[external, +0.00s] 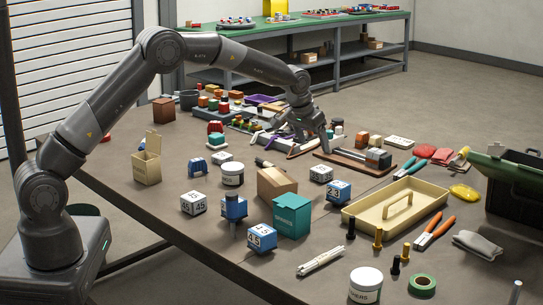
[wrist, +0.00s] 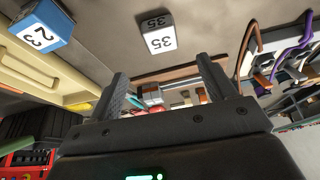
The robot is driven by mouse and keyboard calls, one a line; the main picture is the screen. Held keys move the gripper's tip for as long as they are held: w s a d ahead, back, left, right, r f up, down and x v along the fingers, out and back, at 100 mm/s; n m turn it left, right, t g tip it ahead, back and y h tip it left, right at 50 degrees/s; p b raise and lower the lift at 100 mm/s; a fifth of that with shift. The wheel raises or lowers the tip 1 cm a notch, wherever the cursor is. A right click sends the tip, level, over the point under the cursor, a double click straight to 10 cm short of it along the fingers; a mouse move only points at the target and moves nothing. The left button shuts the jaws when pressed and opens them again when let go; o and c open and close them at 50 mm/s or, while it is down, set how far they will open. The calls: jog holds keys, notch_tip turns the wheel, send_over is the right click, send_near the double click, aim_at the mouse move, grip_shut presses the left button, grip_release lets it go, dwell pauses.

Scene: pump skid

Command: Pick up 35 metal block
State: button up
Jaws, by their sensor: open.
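The 35 metal block is a pale cube with dark 35 markings (wrist: 160,42), in the upper middle of the wrist view, beyond my fingertips. In the external view a white block (external: 321,174) beside the blue 23 block (external: 339,192) appears to be the same one, standing on the brown table. My gripper (external: 311,144) is above the table behind the block, apart from it. In the wrist view my gripper (wrist: 163,72) has its two fingers spread with nothing held between them.
The blue-and-white 23 block (wrist: 41,27) is close by. A cardboard box (external: 274,183) and teal box (external: 291,216) stand left of the block. A cream tray (external: 350,222) lies to its right. Behind are a wooden-based fixture (external: 345,165) and crowded small parts.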

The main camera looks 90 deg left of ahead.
aim_at(321, 169)
jog(key=x, duration=1.1)
jog(key=shift+c, duration=0.5)
jog(key=c, duration=1.1)
jog(key=shift+r, duration=0.1)
jog(key=shift+c, duration=0.2)
